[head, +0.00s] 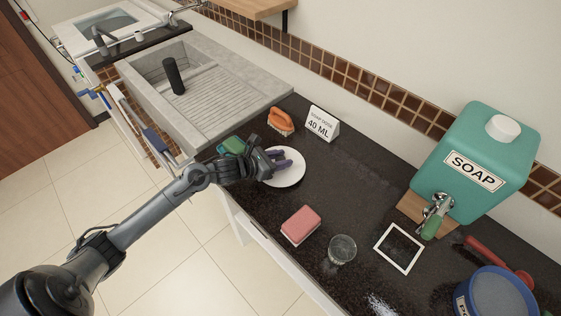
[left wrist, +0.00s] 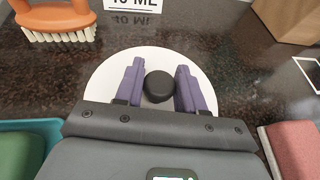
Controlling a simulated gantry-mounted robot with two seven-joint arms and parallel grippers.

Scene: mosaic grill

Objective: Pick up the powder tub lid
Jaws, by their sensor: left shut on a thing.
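The powder tub lid (head: 290,170) is a flat white disc, lying level at the counter's front half. In the left wrist view the lid (left wrist: 103,82) has a round black knob (left wrist: 158,86) at its middle. My left gripper (head: 275,160) is over the lid, its purple fingers on both sides of the knob, shut on it. I cannot tell whether the lid touches the counter. The powder tub (head: 495,294) is blue and stands at the bottom right, partly cut off. My right gripper is not in view.
A pink sponge (head: 301,226), a glass (head: 342,249) and a white square frame (head: 399,249) lie to the right. An orange brush (head: 281,121) and a 40 ML sign (head: 322,123) stand behind. A green item (head: 232,146) is close left. The soap dispenser (head: 483,160) stands at right.

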